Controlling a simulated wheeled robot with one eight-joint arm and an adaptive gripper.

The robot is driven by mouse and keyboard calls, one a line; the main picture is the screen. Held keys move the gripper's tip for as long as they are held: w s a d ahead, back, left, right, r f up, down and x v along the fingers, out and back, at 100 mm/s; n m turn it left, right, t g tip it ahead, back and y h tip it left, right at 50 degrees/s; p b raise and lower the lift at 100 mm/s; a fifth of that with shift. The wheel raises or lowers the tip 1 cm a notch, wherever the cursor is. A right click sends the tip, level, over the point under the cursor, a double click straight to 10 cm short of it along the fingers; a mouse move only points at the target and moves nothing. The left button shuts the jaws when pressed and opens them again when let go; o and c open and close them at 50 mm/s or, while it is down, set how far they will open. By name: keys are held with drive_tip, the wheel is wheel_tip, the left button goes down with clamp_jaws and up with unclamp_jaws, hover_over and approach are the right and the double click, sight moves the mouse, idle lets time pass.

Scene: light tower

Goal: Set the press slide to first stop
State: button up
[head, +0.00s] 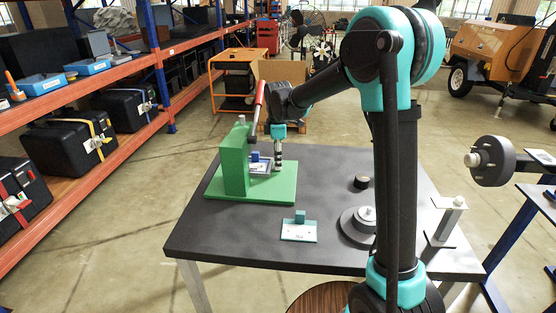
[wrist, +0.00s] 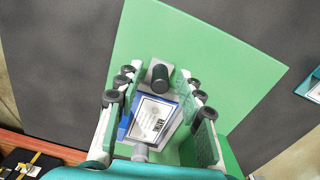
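The green press stands on the table, with an upright block (head: 236,160) on a flat base plate (head: 275,190) and a red-handled lever (head: 259,96). A blue piece with a white label (head: 259,168) is beside the upright; in the wrist view the label (wrist: 152,118) shows between my fingers. A black round knob (wrist: 160,74) on a light grey mount lies near my fingertips. I cannot tell for sure which part is the slide, nor its stop marks. My gripper (head: 279,160) points down over the base plate. Its fingers (wrist: 157,78) are apart, with gaps visible beside the knob.
A teal block on a white card (head: 299,229), a dark round flange (head: 358,225) and a small black cylinder (head: 361,182) are on the dark table (head: 225,240). Orange shelving with cases (head: 90,140) is at the left. The table's front left is clear.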

wheel_tip(320, 180, up, 12)
idle(0.6)
